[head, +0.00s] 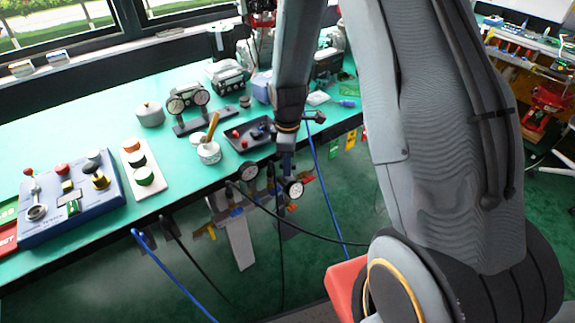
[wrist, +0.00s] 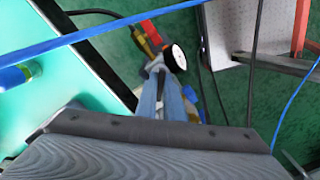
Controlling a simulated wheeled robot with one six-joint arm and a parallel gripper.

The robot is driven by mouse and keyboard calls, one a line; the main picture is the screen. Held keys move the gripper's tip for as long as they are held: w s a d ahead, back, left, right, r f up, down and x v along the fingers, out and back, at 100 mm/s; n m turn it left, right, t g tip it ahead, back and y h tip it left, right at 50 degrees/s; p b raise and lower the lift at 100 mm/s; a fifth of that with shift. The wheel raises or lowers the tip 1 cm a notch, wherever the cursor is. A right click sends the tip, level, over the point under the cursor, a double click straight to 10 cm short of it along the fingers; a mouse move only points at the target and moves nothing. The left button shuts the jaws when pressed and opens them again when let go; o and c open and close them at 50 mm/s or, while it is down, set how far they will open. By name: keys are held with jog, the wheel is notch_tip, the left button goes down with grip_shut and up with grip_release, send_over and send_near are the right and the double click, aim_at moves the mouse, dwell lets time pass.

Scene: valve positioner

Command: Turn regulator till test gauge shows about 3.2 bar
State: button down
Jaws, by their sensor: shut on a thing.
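My gripper (head: 287,172) reaches down past the front edge of the bench. In the wrist view my gripper (wrist: 166,78) has its blue-grey fingers close together, shut on a part of the regulator (wrist: 154,64) that they largely hide. A round white-faced gauge (wrist: 178,57) sits right beside the fingertips; the same gauge (head: 293,188) shows just below my gripper in the head view. A second round gauge (head: 248,172) is to its left. The dials are too small and blurred to read, and I cannot tell which is the test gauge.
Red and yellow fittings (wrist: 147,35) lie close to the fingertips. A blue hose (wrist: 100,31) crosses the wrist view, and black and blue hoses hang below the bench (head: 80,130). A dark tray (head: 248,141) and a blue control box (head: 72,205) stand on the bench.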

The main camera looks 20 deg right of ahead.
jog(key=shift+m, duration=0.5)
jog(key=c, duration=1.9)
grip_release()
jog(key=shift+o, duration=0.2)
notch_tip(320, 180, up, 7)
jog(key=shift+r+b, duration=0.1)
jog(key=shift+b, duration=0.3)
jog(key=shift+r, duration=0.35)
